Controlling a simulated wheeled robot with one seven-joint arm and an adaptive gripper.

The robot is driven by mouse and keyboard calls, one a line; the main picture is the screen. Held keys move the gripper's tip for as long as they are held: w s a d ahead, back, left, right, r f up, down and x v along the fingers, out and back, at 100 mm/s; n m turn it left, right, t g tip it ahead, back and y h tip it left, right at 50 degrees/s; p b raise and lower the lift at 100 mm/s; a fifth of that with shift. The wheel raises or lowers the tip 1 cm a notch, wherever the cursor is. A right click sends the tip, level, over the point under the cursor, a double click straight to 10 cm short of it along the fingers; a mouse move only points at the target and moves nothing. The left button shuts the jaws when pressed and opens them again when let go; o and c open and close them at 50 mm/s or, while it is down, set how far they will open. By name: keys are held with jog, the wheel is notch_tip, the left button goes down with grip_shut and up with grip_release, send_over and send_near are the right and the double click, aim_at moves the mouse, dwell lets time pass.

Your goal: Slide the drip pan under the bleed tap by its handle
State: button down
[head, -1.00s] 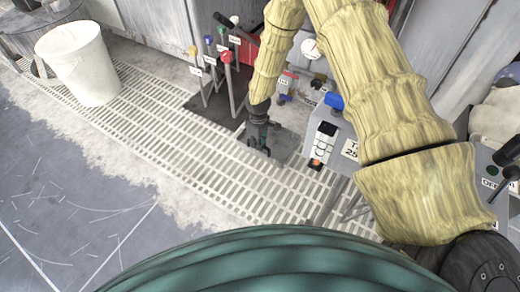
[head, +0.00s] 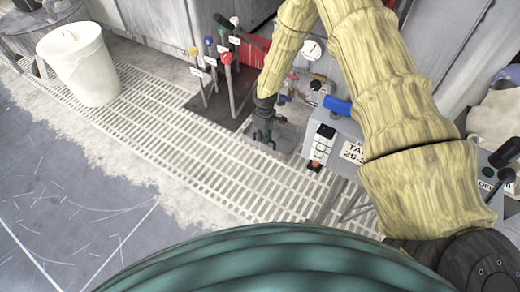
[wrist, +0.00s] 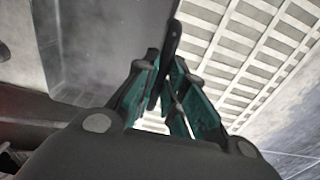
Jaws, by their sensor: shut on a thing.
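The drip pan (head: 289,138) is a flat grey tray on the floor grating, close against the machine, partly hidden by my gripper. In the wrist view its grey surface (wrist: 100,45) fills the upper left. Its dark handle (wrist: 173,38) runs between my fingers. My gripper (head: 267,140) points down at the pan's near side. In the wrist view my gripper (wrist: 170,85) has its teal finger pads closed on the handle. A cluster of small taps and fittings (head: 298,88) is on the machine just behind the pan; I cannot tell which is the bleed tap.
Upright levers with coloured knobs (head: 228,58) stand left of my arm. A grey control box (head: 345,140) with a blue part on top stands close on the right. A white bucket (head: 78,65) is far left. The grating (head: 180,140) in front is clear.

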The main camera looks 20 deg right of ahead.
jog(key=shift+w+d, duration=0.2)
jog(key=shift+d, duration=0.15)
jog(key=shift+w+d+p, duration=0.15)
jog(key=shift+w+d, duration=0.55)
jog(key=shift+d, duration=0.25)
jog(key=shift+w+d+p, duration=0.15)
jog(key=shift+w+d, duration=0.5)
jog(key=shift+d, duration=0.4)
jog(key=shift+w+d, duration=0.7)
jog(key=shift+d, duration=0.3)
jog(key=shift+w+d, duration=0.7)
jog(key=shift+d, duration=0.35)
jog(key=shift+w+d, duration=0.5)
jog(key=shift+d, duration=0.1)
jog(key=c, duration=1.4)
grip_release()
